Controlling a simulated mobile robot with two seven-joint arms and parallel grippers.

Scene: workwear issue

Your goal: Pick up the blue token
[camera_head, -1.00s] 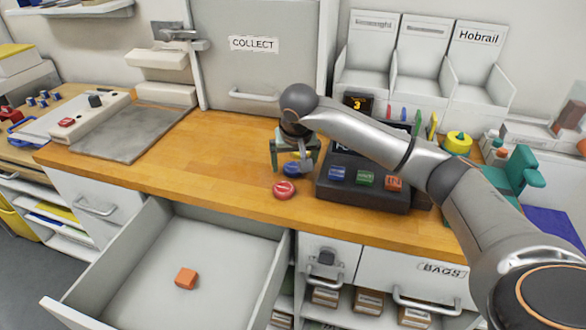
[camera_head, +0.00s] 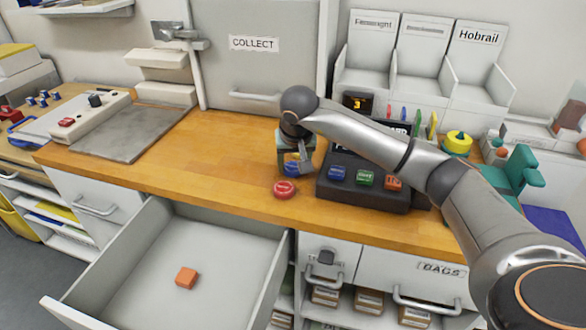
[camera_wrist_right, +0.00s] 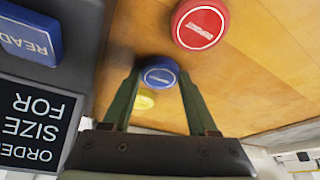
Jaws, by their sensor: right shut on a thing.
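The blue token (camera_wrist_right: 160,77) is a round disc with pale lettering. In the right wrist view it sits between the fingertips of my right gripper (camera_wrist_right: 158,84), which is shut on it. In the head view the blue token (camera_head: 291,168) is partly hidden by my right gripper (camera_head: 293,160), low at the wooden counter. I cannot tell whether the token still touches the counter. My left gripper is not in view.
A red token (camera_head: 284,189) lies just in front. A yellow token (camera_wrist_right: 145,99) shows behind the blue one. A dark button box (camera_head: 363,193) stands close on the right. An open drawer (camera_head: 150,262) holds an orange block (camera_head: 186,278).

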